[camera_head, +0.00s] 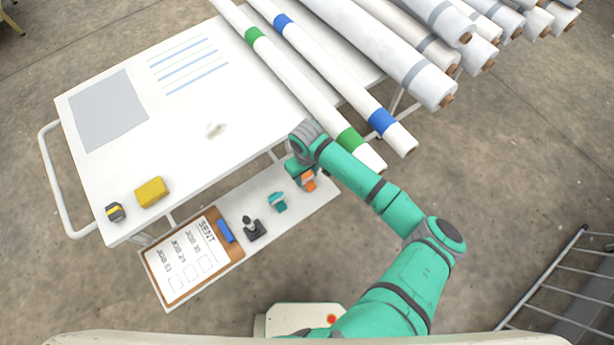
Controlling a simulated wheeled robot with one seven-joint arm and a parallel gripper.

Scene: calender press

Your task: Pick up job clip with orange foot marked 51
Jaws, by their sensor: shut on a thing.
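The job clip with the orange foot (309,185) is at the right part of the lower white shelf. My gripper (304,174) is over it and shut on it; my arm hides the clip's upper part. I cannot tell whether its foot still touches the shelf, and no number on it is readable. A clip with a teal foot (277,203) stands to its left on the shelf. A clip with a dark grey foot (256,232) stands further left.
A clipboard (188,256) headed SENT lies at the shelf's left end. White rolls (395,60) lie at upper right, close to my arm. A metal railing (555,285) stands at lower right.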

